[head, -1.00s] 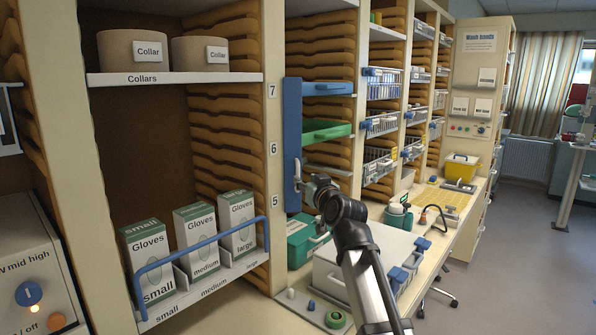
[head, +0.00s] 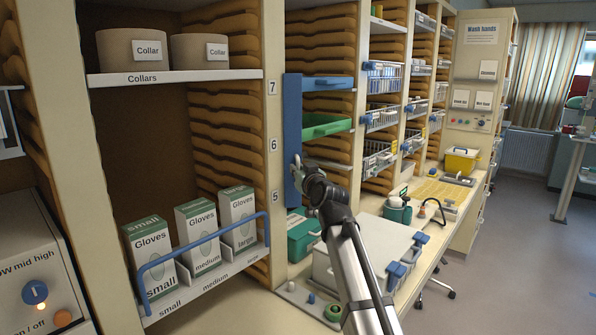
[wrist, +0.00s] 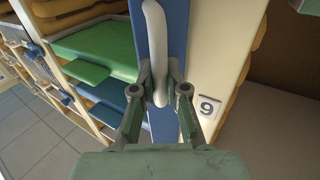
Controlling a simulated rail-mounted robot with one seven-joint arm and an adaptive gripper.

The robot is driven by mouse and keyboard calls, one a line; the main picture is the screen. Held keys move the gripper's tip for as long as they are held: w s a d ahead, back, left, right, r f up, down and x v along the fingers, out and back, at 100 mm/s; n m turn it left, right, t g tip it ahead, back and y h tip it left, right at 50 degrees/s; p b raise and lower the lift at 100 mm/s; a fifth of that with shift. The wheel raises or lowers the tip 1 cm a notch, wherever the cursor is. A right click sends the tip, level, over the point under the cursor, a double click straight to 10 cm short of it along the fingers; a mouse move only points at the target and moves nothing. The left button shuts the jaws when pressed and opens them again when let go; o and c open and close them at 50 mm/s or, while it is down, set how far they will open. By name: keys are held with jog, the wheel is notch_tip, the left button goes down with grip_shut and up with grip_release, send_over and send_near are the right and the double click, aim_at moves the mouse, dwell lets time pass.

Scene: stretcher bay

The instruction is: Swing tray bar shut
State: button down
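The tray bar (head: 293,118) is a tall blue upright bar along the left front edge of a tray stack. Its pale grey handle (wrist: 157,55) stands out from the bar's face, and the bar also fills the middle of the wrist view (wrist: 178,28). My gripper (wrist: 160,78) has one finger on each side of this handle, with the tips converged close against it, so it looks shut on it. In the head view my gripper (head: 303,176) is at the bar's lower part, with its fingers small and partly hidden.
A blue tray (head: 328,83) and a green tray (head: 325,126) sit right of the bar. A cream post (head: 274,180) stands left of it. A white box (head: 375,240), a green box (head: 302,232) and small items crowd the counter below my arm.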

jog(key=shift+w+f+b, duration=0.1)
jog(key=shift+f+b, duration=0.1)
jog(key=shift+b, duration=0.75)
jog(key=shift+y+b, duration=0.3)
jog(key=shift+b, duration=0.3)
jog(key=b, duration=0.2)
jog(key=n+g+y+b, duration=0.1)
jog(key=b, duration=0.1)
jog(key=shift+w+d+f+b, duration=0.15)
jog(key=shift+w+d+b, duration=0.05)
jog(key=shift+w+b, duration=0.15)
jog(key=w+n+g+y+b, duration=0.1)
jog(key=n+g+y+b, duration=0.1)
jog(key=b, duration=0.3)
jog(key=n+g+y+b, duration=0.2)
jog(key=g+b, duration=0.1)
jog(key=b, duration=0.2)
jog(key=w+n+g+y+b, duration=0.1)
jog(key=n+g+y+b, duration=0.2)
jog(key=b, duration=0.3)
jog(key=shift+w+d+r, duration=0.3)
jog(key=shift+w+r, duration=0.05)
